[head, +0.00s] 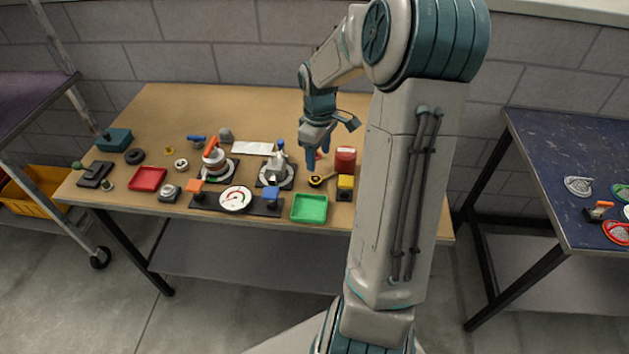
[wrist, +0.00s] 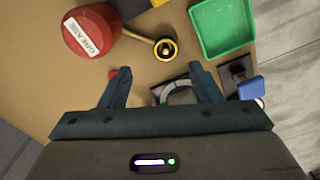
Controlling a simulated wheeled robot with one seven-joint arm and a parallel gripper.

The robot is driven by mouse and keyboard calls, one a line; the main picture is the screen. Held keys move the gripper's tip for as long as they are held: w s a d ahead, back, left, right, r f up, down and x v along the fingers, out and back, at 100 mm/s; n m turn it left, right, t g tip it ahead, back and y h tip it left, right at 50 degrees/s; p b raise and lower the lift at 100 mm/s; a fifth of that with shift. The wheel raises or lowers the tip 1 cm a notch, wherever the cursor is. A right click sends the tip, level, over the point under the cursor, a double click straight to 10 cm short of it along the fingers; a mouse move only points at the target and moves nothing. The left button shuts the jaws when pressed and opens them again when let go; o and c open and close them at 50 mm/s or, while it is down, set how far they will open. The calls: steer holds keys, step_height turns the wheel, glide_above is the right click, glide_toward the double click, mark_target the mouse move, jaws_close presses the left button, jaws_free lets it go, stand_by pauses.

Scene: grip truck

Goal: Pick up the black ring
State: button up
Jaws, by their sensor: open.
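A black ring (head: 134,156) lies flat at the left end of the wooden table, next to a teal box. My gripper (head: 318,163) is far to its right, low over the right part of the table, with its fingers pointing down. In the wrist view my gripper (wrist: 158,70) is open, with nothing held between the fingers. That view does not show the ring at the table's left end. It shows a round black-and-yellow end of a wooden-handled tool (wrist: 165,48) just beyond the fingertips.
A red grease can (head: 345,160), a green tray (head: 309,208) and a yellow-topped block (head: 345,183) stand near my gripper. Gauge and valve fixtures (head: 236,199) fill the table's middle. A red tray (head: 148,179) and the teal box (head: 114,140) are near the ring. The table's back is clear.

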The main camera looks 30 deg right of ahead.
mark_target(316, 177)
steer(key=f, duration=0.7)
steer(key=shift+a+f, duration=0.25)
steer(key=shift+a, duration=0.15)
steer(key=shift+s, duration=0.1)
steer(key=shift+c, duration=0.3)
steer(key=c, duration=1.1)
steer(key=shift+r, duration=0.1)
